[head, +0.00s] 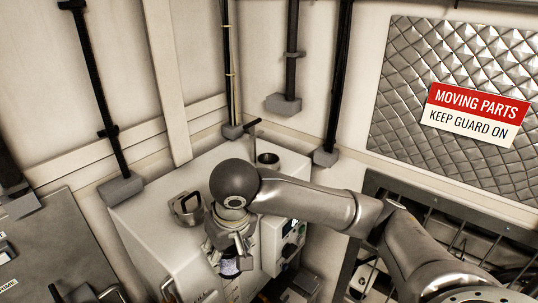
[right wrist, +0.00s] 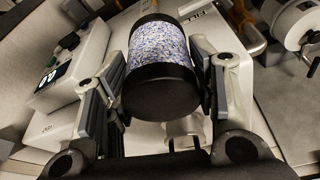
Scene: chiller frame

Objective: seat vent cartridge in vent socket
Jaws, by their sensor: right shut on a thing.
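The vent cartridge is a cylinder with a blue-and-white speckled body and black end caps; it fills the middle of the right wrist view (right wrist: 158,50). My right gripper (right wrist: 160,75) is shut on it, with one finger on each side. In the head view my right gripper (head: 230,254) is at the front of the white cabinet, and only a small speckled part of the cartridge (head: 230,267) shows below it. A dark round ring (head: 268,159) is on the cabinet top; I cannot tell whether it is the vent socket. My left gripper is not in view.
The white cabinet (head: 150,228) stands in the corner, with a metal fitting (head: 187,208) on its top and a control panel (head: 293,238) on its front. Dark pipes with grey feet run down the walls behind. A grey unit (head: 45,235) stands at left.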

